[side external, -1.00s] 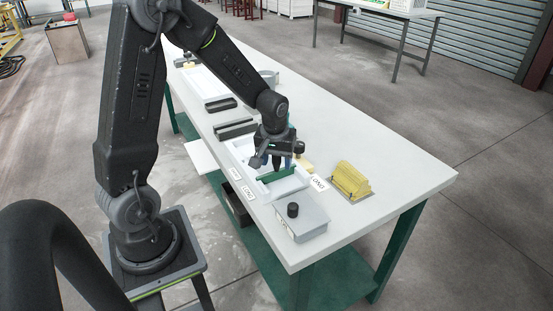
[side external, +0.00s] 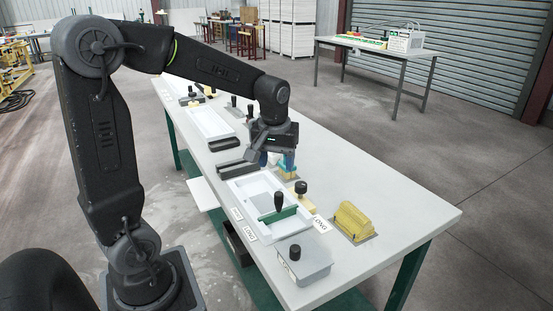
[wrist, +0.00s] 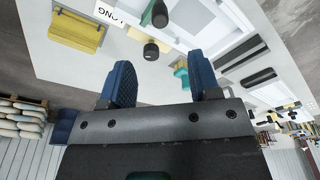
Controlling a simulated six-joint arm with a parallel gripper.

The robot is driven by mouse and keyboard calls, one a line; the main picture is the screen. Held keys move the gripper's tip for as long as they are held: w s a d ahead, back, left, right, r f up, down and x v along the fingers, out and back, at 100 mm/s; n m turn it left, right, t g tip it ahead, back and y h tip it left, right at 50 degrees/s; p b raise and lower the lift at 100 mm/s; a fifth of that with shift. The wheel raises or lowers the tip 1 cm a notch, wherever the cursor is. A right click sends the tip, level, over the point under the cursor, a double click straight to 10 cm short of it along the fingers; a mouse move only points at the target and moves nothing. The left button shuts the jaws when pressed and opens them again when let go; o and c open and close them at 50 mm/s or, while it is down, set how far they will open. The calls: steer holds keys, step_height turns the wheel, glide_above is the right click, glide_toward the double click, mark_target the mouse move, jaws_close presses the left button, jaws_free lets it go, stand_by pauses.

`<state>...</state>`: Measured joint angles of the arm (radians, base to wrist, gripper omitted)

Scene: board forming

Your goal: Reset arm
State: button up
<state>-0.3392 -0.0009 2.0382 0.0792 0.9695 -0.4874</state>
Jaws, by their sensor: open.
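My gripper (side external: 276,161) is above the white table (side external: 385,190), over the far end of a white forming frame (side external: 243,190). In the wrist view its two blue fingers (wrist: 160,88) are spread apart with nothing between them. A green plate with a black knob (side external: 280,211) stands in the near part of the white frame. The knob and green edge also show at the top of the wrist view (wrist: 159,14).
A yellow block (side external: 354,221) lies on the table at right. A grey box with a black knob (side external: 304,262) is at the near edge. Dark bars (side external: 236,142) and another white tray (side external: 208,122) lie farther back. A second table (side external: 380,48) stands beyond.

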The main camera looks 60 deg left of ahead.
steer(key=shift+r, duration=0.15)
steer(key=s+d+r+m+t+h, duration=0.1)
steer(key=s+d+r+m+t, duration=0.3)
steer(key=s+d+m, duration=0.5)
steer(key=s+d, duration=0.4)
steer(key=shift+s, duration=0.4)
steer(key=shift+o, duration=0.2)
steer(key=shift+r, duration=0.1)
stand_by(0.8)
